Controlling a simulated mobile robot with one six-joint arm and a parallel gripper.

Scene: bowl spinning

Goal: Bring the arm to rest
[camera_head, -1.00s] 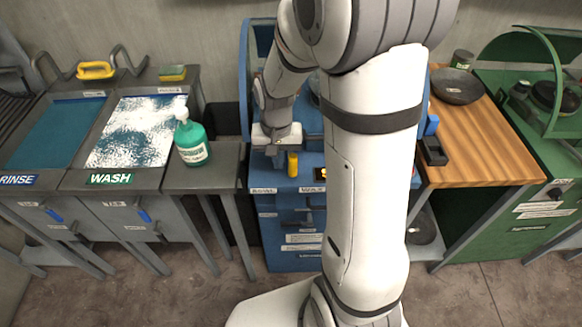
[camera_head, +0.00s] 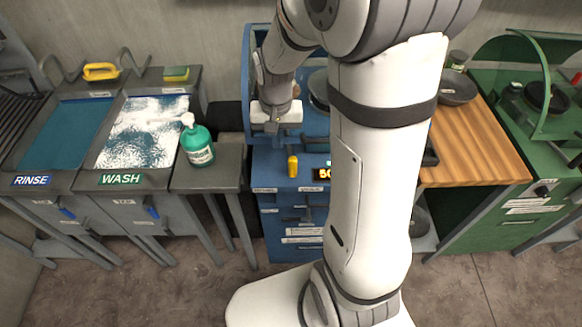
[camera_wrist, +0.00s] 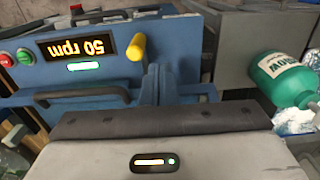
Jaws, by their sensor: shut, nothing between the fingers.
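My gripper (camera_head: 272,128) shows in the head view over the blue bowl-spinning station (camera_head: 283,165). It is shut and empty, and it is raised clear of the yellow lever (camera_head: 293,166). In the wrist view, the lever with its yellow grip (camera_wrist: 136,47) stands just beyond the gripper (camera_wrist: 165,82). Beside it, an orange display (camera_wrist: 90,48) reads 50 rpm, upside down in this view. A red button (camera_wrist: 6,60) and a green button (camera_wrist: 25,55) sit next to the display. My arm hides part of the station in the head view.
At left are the rinse basin (camera_head: 68,130), the foamy wash basin (camera_head: 140,135) and a green soap bottle (camera_head: 198,145). At right are a wooden counter (camera_head: 475,145) with a dark pan (camera_head: 457,88) and a green station (camera_head: 515,175). Floor in front is open.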

